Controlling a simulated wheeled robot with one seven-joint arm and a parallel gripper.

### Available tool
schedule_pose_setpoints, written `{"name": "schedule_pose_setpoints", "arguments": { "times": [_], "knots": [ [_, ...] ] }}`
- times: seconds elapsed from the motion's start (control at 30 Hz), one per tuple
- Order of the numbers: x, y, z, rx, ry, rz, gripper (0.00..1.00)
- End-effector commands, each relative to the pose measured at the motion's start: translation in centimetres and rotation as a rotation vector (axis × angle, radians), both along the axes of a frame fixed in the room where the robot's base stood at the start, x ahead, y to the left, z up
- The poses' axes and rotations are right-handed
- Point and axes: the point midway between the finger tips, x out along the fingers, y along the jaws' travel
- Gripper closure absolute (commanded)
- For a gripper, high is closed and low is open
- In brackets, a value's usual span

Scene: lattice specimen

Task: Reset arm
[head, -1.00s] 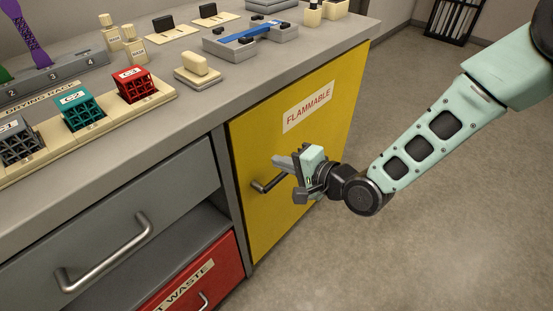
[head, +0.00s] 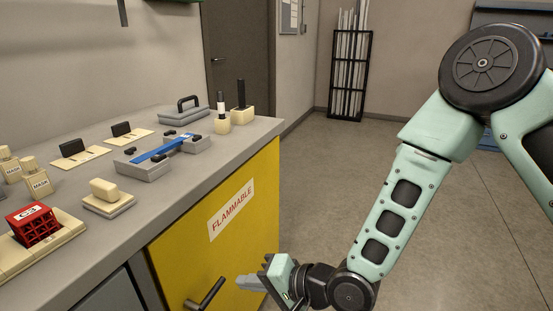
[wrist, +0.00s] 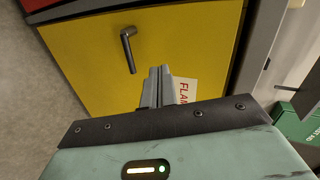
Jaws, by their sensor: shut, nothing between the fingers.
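My gripper (head: 252,283) is at the bottom of the head view, in front of the yellow cabinet door marked FLAMMABLE (head: 258,178). Its fingers point left and are shut with nothing between them. In the wrist view the closed fingers (wrist: 158,78) stand over the yellow door (wrist: 85,60). The dark door handle (head: 206,293) is just left of the fingertips in the head view, and the handle (wrist: 128,50) also shows in the wrist view, apart from the fingers. My arm comes down from the upper right.
The grey bench top holds a red C3 lattice cube (head: 32,224), a soap-like block on a pad (head: 104,190), a blue bar in a grey fixture (head: 165,148) and two wash bottles (head: 34,176). A black rack (head: 349,75) stands at the back. The floor on the right is clear.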

Motion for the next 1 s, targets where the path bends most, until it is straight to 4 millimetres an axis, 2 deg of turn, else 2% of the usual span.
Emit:
{"name": "schedule_pose_setpoints", "arguments": {
  "times": [0.07, 0.27, 0.37, 0.5, 0.6, 0.8, 0.97, 1.0],
  "knots": [
    [-0.3, -0.9, 0.8, -0.136, -0.072, 0.053, 1.0],
    [-2.1, -5.8, 2.7, -0.553, -0.214, 0.223, 1.0],
    [-3.8, -8.8, 4.2, -0.732, -0.247, 0.316, 1.0],
    [-6.9, -13.0, 6.7, -0.929, -0.249, 0.453, 1.0],
    [-9.2, -15.4, 8.2, -1.017, -0.231, 0.541, 1.0],
    [-13.6, -18.8, 10.7, -1.107, -0.187, 0.694, 1.0],
    [-17.0, -20.8, 12.7, -1.134, -0.151, 0.805, 1.0],
    [-16.8, -20.7, 14.1, -1.132, -0.147, 0.802, 1.0]
  ]
}}
